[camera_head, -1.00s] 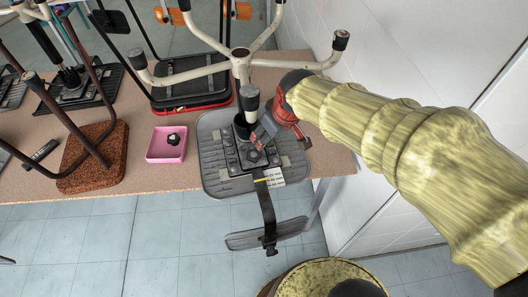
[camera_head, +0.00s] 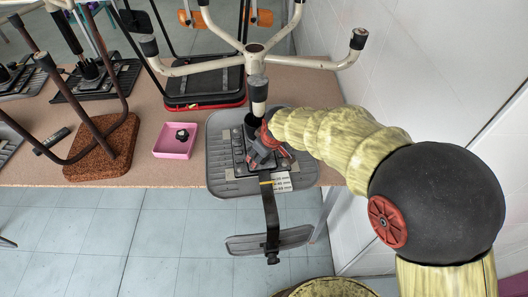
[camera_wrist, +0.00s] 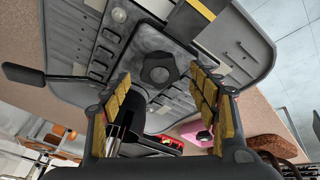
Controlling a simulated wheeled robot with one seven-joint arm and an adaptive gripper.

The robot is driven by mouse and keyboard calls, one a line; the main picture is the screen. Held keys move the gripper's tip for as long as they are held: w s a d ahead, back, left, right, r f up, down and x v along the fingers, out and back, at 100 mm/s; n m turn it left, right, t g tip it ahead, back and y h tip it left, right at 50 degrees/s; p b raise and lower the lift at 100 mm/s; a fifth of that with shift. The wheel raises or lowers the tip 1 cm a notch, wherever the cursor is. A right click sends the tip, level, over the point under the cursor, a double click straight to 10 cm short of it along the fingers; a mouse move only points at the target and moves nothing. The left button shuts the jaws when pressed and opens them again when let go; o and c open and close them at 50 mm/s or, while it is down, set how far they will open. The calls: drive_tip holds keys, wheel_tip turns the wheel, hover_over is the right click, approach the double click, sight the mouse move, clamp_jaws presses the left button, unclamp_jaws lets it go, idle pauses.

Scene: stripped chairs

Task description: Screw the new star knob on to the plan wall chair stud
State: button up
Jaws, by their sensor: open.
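An upturned chair with a grey seat (camera_head: 222,180) lies on the table, its white five-armed base in the air. A dark lobed star knob (camera_wrist: 158,68) sits on the chair's mechanism plate in the wrist view; any stud under it is hidden. My gripper (camera_wrist: 165,105) is open, its yellow-padded fingers apart on either side below the knob in the picture, not touching it. In the head view my gripper (camera_head: 261,153) is over the mechanism plate and hides the knob. Another black knob (camera_head: 182,135) lies in a pink tray (camera_head: 163,153) left of the chair.
A label card (camera_head: 282,182) and a black strap-like bar (camera_head: 270,220) are at the chair's front. A brown cork-like seat (camera_head: 103,160) stands at left, other upturned chairs behind. A white wall (camera_head: 400,70) is close on the right.

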drive_tip(key=shift+w+a+f, duration=0.1)
drive_tip(key=shift+w+f, duration=0.15)
drive_tip(key=shift+f, duration=0.35)
drive_tip(key=shift+c, duration=1.4)
drive_tip(key=c, duration=1.2)
clamp_jaws()
drive_tip(key=shift+w+r+g+p, duration=0.1)
drive_tip(key=shift+w+g+p, duration=0.4)
drive_tip(key=shift+g+p, duration=1.15)
drive_tip(key=shift+t+p, duration=0.5)
drive_tip(key=shift+t, duration=0.05)
